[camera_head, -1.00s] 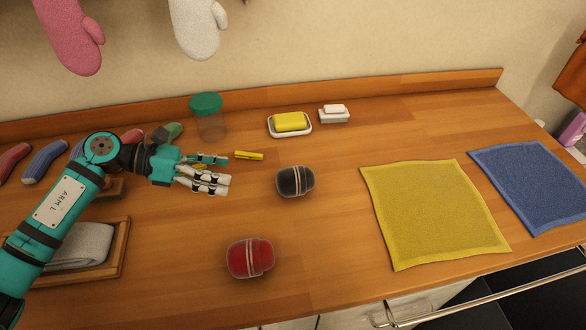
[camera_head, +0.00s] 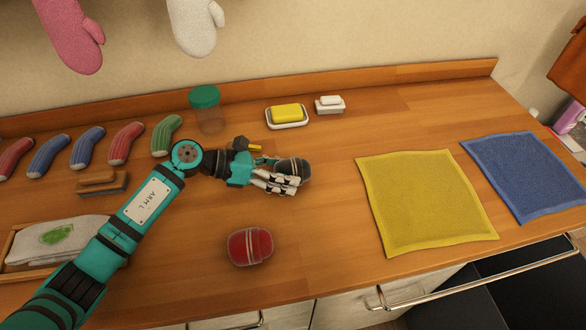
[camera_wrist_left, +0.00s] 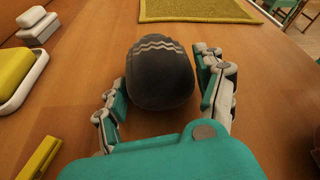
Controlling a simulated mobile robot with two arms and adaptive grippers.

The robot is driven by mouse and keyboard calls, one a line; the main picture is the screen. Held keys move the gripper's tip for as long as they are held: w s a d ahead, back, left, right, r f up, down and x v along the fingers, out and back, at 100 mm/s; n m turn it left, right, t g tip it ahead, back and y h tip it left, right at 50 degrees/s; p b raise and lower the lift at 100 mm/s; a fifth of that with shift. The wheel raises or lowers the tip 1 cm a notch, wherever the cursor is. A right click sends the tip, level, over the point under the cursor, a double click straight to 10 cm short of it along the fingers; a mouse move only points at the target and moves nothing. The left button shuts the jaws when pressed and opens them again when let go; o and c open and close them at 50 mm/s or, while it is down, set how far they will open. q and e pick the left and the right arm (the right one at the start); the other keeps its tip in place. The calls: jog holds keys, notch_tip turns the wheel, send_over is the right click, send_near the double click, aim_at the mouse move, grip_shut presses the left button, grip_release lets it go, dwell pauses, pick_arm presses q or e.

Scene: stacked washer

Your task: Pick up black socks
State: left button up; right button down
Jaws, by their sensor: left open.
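The black socks (camera_head: 292,168) are a rounded dark bundle with pale zigzag stripes, lying on the wooden counter. My left gripper (camera_head: 290,180) is at them, and its fingers cover part of them in the head view. In the left wrist view the black socks (camera_wrist_left: 160,74) sit between the two open fingers of my left gripper (camera_wrist_left: 165,95). A finger stands on each side; I cannot tell if either touches the bundle. My right gripper is not in view.
A red sock bundle (camera_head: 249,246) lies nearer the front. A yellow clothespin (camera_wrist_left: 36,160), soap dish (camera_head: 287,123) and green-lidded jar (camera_head: 207,112) are close by. A yellow cloth (camera_head: 425,205) lies to the right. Several coloured socks line the back left.

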pick_arm(q)
jog(key=shift+d+f, duration=0.1)
jog(key=shift+d, duration=0.05)
jog(key=c, duration=0.8)
jog(key=shift+o, duration=0.2)
